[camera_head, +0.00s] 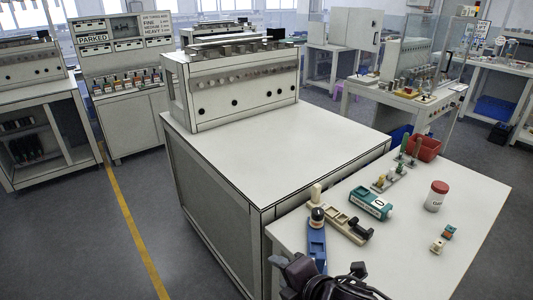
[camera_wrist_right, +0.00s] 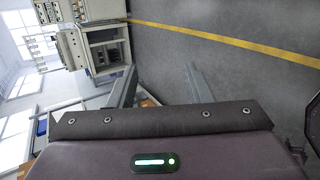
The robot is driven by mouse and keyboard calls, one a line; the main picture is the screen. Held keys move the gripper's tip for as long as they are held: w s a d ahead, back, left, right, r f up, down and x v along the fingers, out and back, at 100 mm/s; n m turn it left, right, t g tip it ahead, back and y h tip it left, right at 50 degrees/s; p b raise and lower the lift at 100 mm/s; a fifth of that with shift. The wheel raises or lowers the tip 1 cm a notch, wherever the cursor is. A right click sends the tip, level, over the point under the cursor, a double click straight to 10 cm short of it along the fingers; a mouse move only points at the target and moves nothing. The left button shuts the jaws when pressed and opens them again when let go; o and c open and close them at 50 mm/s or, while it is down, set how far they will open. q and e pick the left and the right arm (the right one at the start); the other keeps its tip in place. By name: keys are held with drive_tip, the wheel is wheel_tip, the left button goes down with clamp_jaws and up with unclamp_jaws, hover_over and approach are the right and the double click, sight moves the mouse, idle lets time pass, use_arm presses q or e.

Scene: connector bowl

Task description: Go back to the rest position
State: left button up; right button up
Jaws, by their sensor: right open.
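My right gripper (camera_head: 320,277) shows as dark parts at the bottom edge of the head view, in front of the near end of the white worktable (camera_head: 474,208). In the right wrist view my right gripper (camera_wrist_right: 163,84) has its two grey fingers wide apart. Only grey floor shows between them, so it is open and empty. My left gripper is in neither view.
On the worktable are a blue tool (camera_head: 317,238), a beige fixture (camera_head: 347,228), a teal device (camera_head: 371,203), a red-lidded white jar (camera_head: 436,196), small connectors (camera_head: 437,247) and a red bowl (camera_head: 427,149). A large cabinet (camera_head: 225,200) adjoins the table. Floor at left is clear.

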drive_tip(key=s+d+f+m+g+h, duration=0.3)
drive_tip(key=s+d+f+m, duration=0.4)
drive_tip(key=m, duration=0.5)
drive_tip(key=s+d+f+m+g+h, duration=0.3)
drive_tip(key=s+d+m, duration=0.3)
drive_tip(key=d+m, duration=0.4)
wheel_tip(320, 180, down, 31)
drive_tip(key=s+m+g, duration=0.1)
drive_tip(key=s+m, duration=0.1)
drive_tip(key=s, duration=0.1)
drive_tip(key=s+d+f+g, duration=0.1)
drive_tip(key=s+d+f, duration=0.1)
drive_tip(key=s+f, duration=1.5)
drive_tip(key=shift+s+d+f+n+g, duration=0.2)
drive_tip(key=shift+s+d+n+g, duration=0.1)
drive_tip(key=shift+s, duration=0.6)
